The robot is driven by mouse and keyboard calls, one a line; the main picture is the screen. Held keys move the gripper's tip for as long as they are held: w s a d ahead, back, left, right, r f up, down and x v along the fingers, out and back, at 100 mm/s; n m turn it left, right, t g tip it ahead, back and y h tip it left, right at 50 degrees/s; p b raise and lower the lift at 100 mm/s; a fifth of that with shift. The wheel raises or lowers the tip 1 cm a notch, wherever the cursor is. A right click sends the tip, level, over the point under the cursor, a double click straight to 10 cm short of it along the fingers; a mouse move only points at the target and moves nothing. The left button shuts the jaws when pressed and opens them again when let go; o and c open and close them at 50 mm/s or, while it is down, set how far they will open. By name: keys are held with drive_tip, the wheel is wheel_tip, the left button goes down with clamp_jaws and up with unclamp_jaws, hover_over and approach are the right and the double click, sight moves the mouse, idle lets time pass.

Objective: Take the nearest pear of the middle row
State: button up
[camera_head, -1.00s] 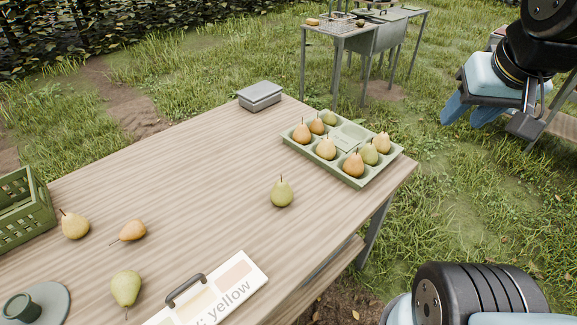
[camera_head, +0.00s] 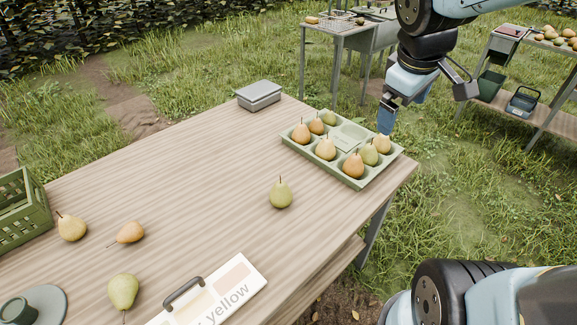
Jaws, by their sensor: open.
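A pale green tray (camera_head: 359,184) lies at the far right end of the wooden table. Its left row holds several orange and green pears, and so does its right row. In the middle row, a yellowish pear (camera_head: 326,149) sits upright in the near compartment. Behind it, the middle of the tray shows a flat pale green area with no pear. My gripper (camera_head: 402,108) is open and empty, its blue fingers pointing down. It appears above and behind the tray's right back corner, apart from the pears.
A green pear (camera_head: 281,194) stands on the table in front of the tray. A grey box (camera_head: 259,96) sits at the back edge. Several loose pears, a green crate (camera_head: 22,212) and a labelled board (camera_head: 215,292) are nearer. The table's middle is clear.

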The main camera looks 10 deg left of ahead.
drive_tip(key=w+a+f+n+g, duration=0.1)
drive_tip(key=w+a+f+n, duration=0.3)
drive_tip(key=a+f+n, duration=0.15)
drive_tip(key=n+g+y, duration=0.1)
drive_tip(key=n+g, duration=0.2)
drive_tip(key=n, duration=1.4)
hover_over(281, 194)
drive_tip(key=w, duration=0.3)
drive_tip(key=shift+m, duration=0.25)
drive_tip(key=f, duration=1.1)
drive_tip(key=shift+s+d+f, duration=0.15)
drive_tip(key=shift+d+f, duration=0.1)
drive_tip(key=shift+f, duration=0.15)
drive_tip(key=shift+s+a+f+n, duration=0.15)
drive_tip(key=shift+a+f+n, duration=0.25)
drive_tip(key=shift+a, duration=0.1)
wheel_tip(281, 194, down, 13)
drive_tip(key=shift+s+f, duration=0.1)
drive_tip(key=shift+f, duration=0.1)
drive_tip(key=c, duration=1.2)
drive_tip(key=shift+o, duration=0.2)
